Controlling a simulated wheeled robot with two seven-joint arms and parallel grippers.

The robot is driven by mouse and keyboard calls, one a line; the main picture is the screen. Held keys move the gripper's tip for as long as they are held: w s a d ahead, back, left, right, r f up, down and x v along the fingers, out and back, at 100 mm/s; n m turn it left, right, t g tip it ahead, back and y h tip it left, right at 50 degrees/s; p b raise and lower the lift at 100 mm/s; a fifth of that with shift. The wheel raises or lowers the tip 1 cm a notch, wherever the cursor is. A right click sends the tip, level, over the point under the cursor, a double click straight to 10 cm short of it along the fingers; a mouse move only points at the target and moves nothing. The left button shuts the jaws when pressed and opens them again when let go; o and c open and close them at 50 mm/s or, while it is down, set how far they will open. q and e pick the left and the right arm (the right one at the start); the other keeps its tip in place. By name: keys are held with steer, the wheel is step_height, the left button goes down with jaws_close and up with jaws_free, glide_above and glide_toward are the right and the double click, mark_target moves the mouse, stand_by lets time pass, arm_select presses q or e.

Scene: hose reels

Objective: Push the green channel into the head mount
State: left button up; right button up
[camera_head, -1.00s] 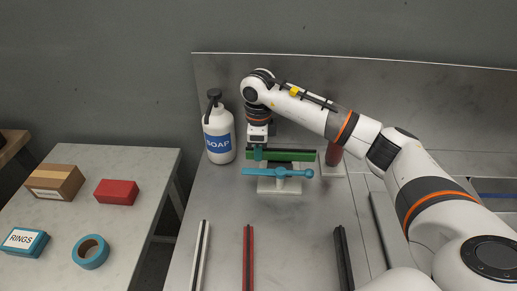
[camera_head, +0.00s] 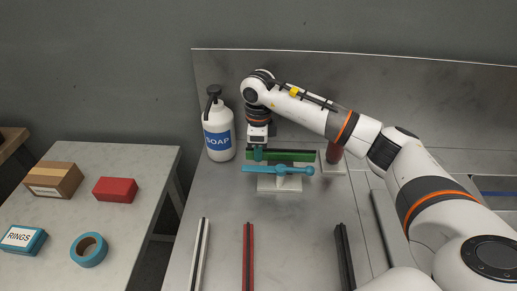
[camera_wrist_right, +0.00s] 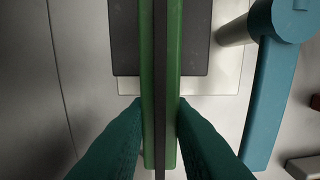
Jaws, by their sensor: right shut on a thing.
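The green channel (camera_head: 296,156) lies level across the back of the bench, behind a blue lever (camera_head: 278,169). My right gripper (camera_head: 258,155) points down and is shut on the channel near its left end. In the right wrist view, its teal fingers (camera_wrist_right: 160,130) press both sides of the green channel (camera_wrist_right: 174,60), which has a dark slot along its middle. A dark block on a pale base (camera_wrist_right: 198,45) lies under the channel; I take it as the head mount. I cannot tell whether the channel is seated in it. My left gripper is out of view.
A soap bottle (camera_head: 218,133) stands just left of my right gripper. A red cylinder (camera_head: 334,153) stands near the channel's right end. White (camera_head: 200,255), red (camera_head: 248,257) and black (camera_head: 344,257) strips lie at the front. The left table holds boxes and a tape roll (camera_head: 88,250).

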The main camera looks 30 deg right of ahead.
steer(key=shift+f+b, duration=0.6)
steer(key=shift+f, duration=0.1)
stand_by(1.0)
steer(key=o, duration=1.5)
steer(key=shift+c, duration=0.2)
steer(key=shift+r, duration=0.1)
steer(key=shift+r+p, duration=2.55)
steer(key=shift+r, duration=1.4)
steer(key=shift+f, duration=0.1)
